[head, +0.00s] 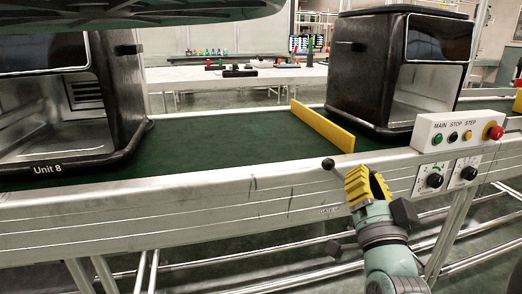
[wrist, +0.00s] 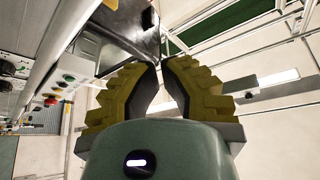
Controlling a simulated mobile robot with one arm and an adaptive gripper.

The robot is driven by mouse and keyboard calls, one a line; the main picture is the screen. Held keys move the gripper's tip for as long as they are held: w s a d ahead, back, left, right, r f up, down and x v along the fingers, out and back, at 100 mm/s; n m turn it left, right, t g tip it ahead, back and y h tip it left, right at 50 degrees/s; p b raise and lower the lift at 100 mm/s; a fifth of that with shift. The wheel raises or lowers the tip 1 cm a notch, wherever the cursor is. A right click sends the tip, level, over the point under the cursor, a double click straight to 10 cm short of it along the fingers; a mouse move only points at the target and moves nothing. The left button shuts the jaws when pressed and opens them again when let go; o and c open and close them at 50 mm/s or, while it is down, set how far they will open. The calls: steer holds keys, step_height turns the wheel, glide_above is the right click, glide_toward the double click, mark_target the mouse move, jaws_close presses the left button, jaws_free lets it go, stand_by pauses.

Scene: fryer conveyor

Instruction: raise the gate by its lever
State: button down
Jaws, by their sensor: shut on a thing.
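The yellow gate (head: 320,125) is a flat board standing low across the green belt, its near end at the front rail. The gate lever shows as a black ball knob (head: 328,163) on a short rod, in front of the rail near the gate's near end. My gripper (head: 360,181) has yellow ribbed fingers and is right beside the knob, shut on the lever's rod; the fingers hide most of the rod. In the wrist view the fingertips (wrist: 160,66) come close together, but the contact is hard to make out.
A control box (head: 462,132) with buttons and a red knob stands right of my gripper, with two dials below it. Black fryer units stand left (head: 118,95) and right (head: 349,75) on the belt (head: 225,138). The rail (head: 200,192) runs along the front.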

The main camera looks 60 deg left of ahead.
steer(key=shift+v, duration=0.95)
